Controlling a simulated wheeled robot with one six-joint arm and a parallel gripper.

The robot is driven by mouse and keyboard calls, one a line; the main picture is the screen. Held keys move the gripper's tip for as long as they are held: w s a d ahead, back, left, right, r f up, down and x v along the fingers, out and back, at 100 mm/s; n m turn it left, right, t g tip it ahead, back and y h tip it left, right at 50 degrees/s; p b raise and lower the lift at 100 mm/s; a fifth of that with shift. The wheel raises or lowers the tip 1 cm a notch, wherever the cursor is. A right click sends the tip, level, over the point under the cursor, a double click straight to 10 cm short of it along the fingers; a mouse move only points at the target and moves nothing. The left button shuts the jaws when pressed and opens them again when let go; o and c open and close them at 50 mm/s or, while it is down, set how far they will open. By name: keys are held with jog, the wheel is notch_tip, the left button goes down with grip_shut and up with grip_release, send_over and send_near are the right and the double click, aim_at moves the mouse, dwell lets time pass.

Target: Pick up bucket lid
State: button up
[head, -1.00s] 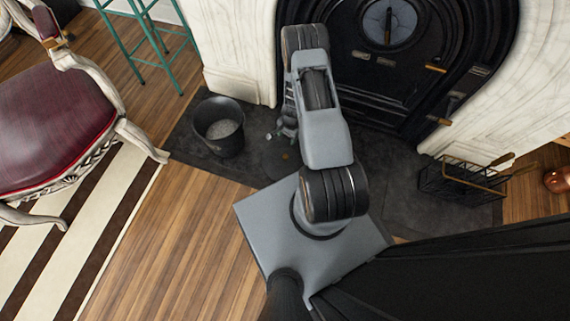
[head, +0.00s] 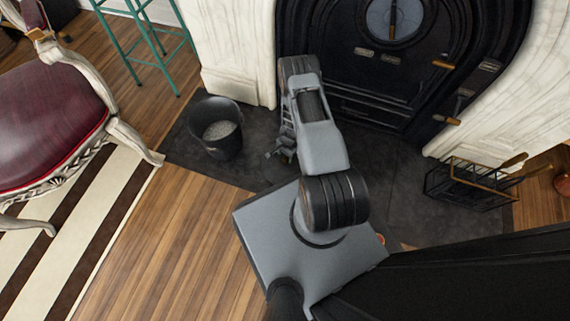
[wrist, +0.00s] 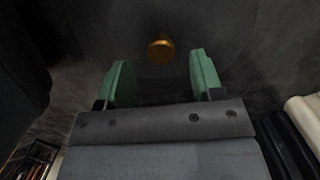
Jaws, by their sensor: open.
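The bucket lid (wrist: 130,28) is a dark, flat surface with a brass knob (wrist: 160,50) in the wrist view. Its rim is hard to make out against the dark hearth. My gripper (wrist: 158,78) is open, with a green pad on each side. The knob shows just beyond the fingertips, roughly midway between them, and nothing is held. In the head view my gripper (head: 276,153) is low over the hearth, right of the bucket. My arm hides the lid there. The black bucket (head: 213,147) stands upright with grey contents.
A black fireplace (head: 350,75) with white marble sides rises behind. A black rack (head: 470,185) stands at the right. A red chair (head: 50,120) and a teal stool (head: 145,40) are at the left.

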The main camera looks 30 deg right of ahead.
aim_at(286, 158)
jog(key=f, duration=0.1)
jog(key=f+b, duration=0.2)
jog(key=f, duration=0.1)
jog(key=shift+a+f, duration=0.1)
jog(key=shift+a, duration=0.2)
grip_shut()
